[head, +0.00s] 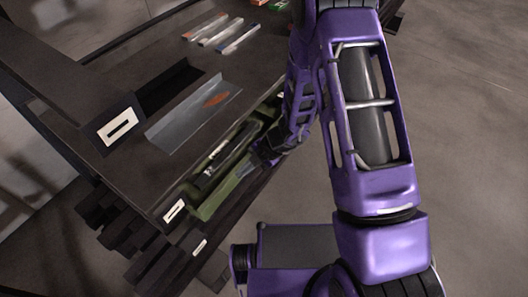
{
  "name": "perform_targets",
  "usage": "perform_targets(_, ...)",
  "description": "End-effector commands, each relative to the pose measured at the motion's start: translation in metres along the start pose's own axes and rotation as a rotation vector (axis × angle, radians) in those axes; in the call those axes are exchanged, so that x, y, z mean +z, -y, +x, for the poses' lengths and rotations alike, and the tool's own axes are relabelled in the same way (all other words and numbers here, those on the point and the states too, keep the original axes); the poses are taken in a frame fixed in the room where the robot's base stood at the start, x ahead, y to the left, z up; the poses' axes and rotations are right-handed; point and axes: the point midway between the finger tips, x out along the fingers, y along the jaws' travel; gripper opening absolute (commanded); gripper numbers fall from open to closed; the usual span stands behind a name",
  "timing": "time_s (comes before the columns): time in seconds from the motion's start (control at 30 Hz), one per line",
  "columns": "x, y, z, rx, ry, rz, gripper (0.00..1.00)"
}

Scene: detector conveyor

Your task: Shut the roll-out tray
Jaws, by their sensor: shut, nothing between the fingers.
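The roll-out tray (208,206) is a green, narrow tray at the front side of the dark bench. It sticks out a little from under the bench top, and dark items lie inside it. My gripper (259,158) is at the tray's right part, beside or touching its edge; I cannot tell which. The fingers look small and dark, shut with nothing visible between them. My purple arm hides the tray's right end.
The dark bench top (185,88) carries a grey angled metal piece (195,115) with an orange mark and several small coloured strips (222,32) at the back. Dark beams (118,222) jut out below at the left. The grey floor (475,120) on the right is clear.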

Motion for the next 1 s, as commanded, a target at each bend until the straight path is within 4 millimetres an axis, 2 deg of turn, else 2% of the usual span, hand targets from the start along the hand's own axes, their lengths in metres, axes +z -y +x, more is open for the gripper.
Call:
perform_targets(0.03,-0.001,-0.002,-0.018,0.002,0.004,0.001,0.00)
perform_targets(0.2,-0.001,0.001,-0.061,-0.001,0.004,0.002,0.00)
perform_targets(0.4,-0.001,0.003,-0.101,-0.005,0.004,0.003,0.00)
perform_targets(0.5,0.000,0.004,-0.114,-0.005,0.003,0.003,0.00)
perform_targets(0.7,0.000,0.005,-0.125,-0.008,0.002,0.005,0.00)
perform_targets(1.0,0.000,0.006,-0.125,-0.008,0.002,0.005,0.00)
